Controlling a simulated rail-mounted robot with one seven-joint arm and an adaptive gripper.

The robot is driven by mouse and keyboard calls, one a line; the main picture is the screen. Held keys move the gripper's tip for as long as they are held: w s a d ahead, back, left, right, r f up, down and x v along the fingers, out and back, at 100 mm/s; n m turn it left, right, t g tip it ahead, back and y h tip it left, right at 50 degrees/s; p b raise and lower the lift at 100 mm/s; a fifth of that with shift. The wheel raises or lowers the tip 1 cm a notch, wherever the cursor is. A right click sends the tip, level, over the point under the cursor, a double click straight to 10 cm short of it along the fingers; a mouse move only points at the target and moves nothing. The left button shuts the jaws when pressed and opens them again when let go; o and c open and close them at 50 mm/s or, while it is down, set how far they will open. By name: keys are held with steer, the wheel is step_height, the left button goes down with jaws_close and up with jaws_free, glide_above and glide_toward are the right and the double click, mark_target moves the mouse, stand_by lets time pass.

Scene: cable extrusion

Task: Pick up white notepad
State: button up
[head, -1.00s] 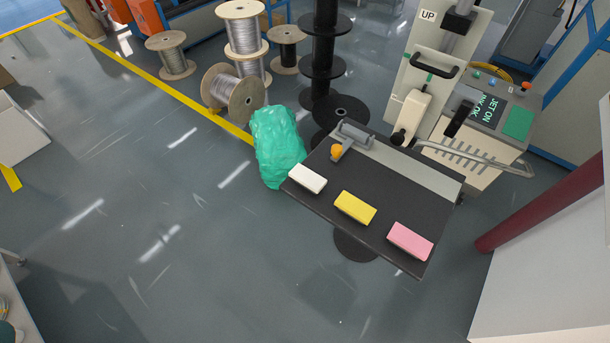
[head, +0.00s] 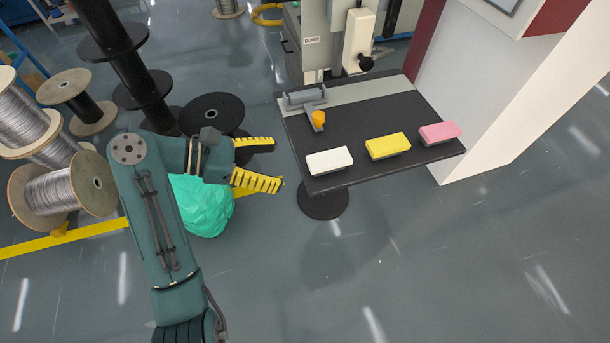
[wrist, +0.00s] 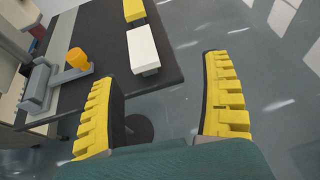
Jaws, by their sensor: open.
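The white notepad (head: 329,161) lies on the dark tabletop at its near left corner in the head view. It also shows in the wrist view (wrist: 143,49), beyond my fingers near the table's edge. My gripper (head: 268,161) is open and empty, left of the table and apart from the notepad. In the wrist view its two yellow fingers (wrist: 165,100) are spread wide, with floor and part of the table's round base between them.
A yellow notepad (head: 388,146) and a pink notepad (head: 440,132) lie right of the white one. A grey device with an orange knob (head: 318,118) stands behind it on the table (head: 385,103). A green bag (head: 205,207) and spools (head: 66,189) are left; the front floor is clear.

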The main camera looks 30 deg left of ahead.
steer(key=t+y, duration=0.1)
glide_toward(323, 160)
steer(key=shift+n, duration=0.5)
steer(key=b+x, duration=0.3)
steer(key=x, duration=0.1)
steer(key=shift+d+f, duration=0.1)
steer(key=shift+f, duration=0.15)
steer(key=b+x, duration=0.2)
steer(key=x, duration=0.2)
steer(key=shift+w+d+b, duration=0.2)
steer(key=shift+w+b, duration=0.05)
steer(key=shift+b, duration=0.05)
steer(key=shift+w+d+f, duration=0.1)
steer(key=shift+w+d, duration=0.2)
steer(key=shift+a, duration=0.1)
steer(key=shift+c, duration=0.2)
steer(key=c, duration=1.2)
